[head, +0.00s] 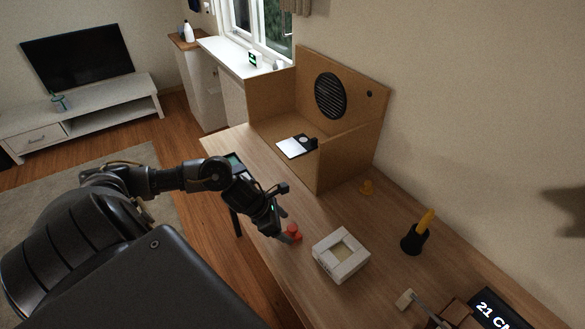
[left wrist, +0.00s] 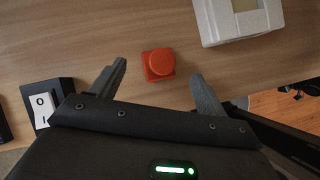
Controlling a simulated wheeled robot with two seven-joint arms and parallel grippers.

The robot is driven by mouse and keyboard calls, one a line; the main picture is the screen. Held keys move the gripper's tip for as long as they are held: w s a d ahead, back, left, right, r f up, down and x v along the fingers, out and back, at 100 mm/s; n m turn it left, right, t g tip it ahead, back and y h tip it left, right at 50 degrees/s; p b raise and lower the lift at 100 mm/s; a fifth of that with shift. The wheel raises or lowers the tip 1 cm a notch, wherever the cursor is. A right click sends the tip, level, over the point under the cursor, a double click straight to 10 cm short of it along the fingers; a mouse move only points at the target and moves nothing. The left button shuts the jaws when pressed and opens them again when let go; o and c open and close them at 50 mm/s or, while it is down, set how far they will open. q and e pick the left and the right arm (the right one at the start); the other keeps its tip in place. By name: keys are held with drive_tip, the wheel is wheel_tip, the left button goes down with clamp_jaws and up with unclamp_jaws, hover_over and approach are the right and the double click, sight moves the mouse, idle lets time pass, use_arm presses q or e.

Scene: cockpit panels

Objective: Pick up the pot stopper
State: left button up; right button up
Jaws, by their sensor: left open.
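A small red piece with a round knob on a squarish base, which looks like the pot stopper (head: 292,232), sits on the wooden table near its front edge. My left gripper (head: 285,226) is open and reaches down close to it. In the left wrist view the red stopper (left wrist: 158,64) lies between and slightly beyond the two spread fingertips (left wrist: 160,74). I see no finger closed on it, and whether one touches it I cannot tell. My right gripper is in neither view.
A white square frame-like box (head: 341,255) stands just right of the stopper. A wooden box panel (head: 341,152) stands behind.

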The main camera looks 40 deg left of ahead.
sight(292, 230)
use_arm(q)
drive_tip(key=p+x, duration=0.1)
drive_tip(key=x, duration=0.3)
drive_tip(key=shift+w+f+p, duration=0.1)
drive_tip(key=shift+w+p, duration=0.1)
drive_tip(key=shift+p, duration=0.2)
drive_tip(key=shift+w+f, duration=0.1)
drive_tip(key=shift+f, duration=0.15)
drive_tip(key=c, duration=1)
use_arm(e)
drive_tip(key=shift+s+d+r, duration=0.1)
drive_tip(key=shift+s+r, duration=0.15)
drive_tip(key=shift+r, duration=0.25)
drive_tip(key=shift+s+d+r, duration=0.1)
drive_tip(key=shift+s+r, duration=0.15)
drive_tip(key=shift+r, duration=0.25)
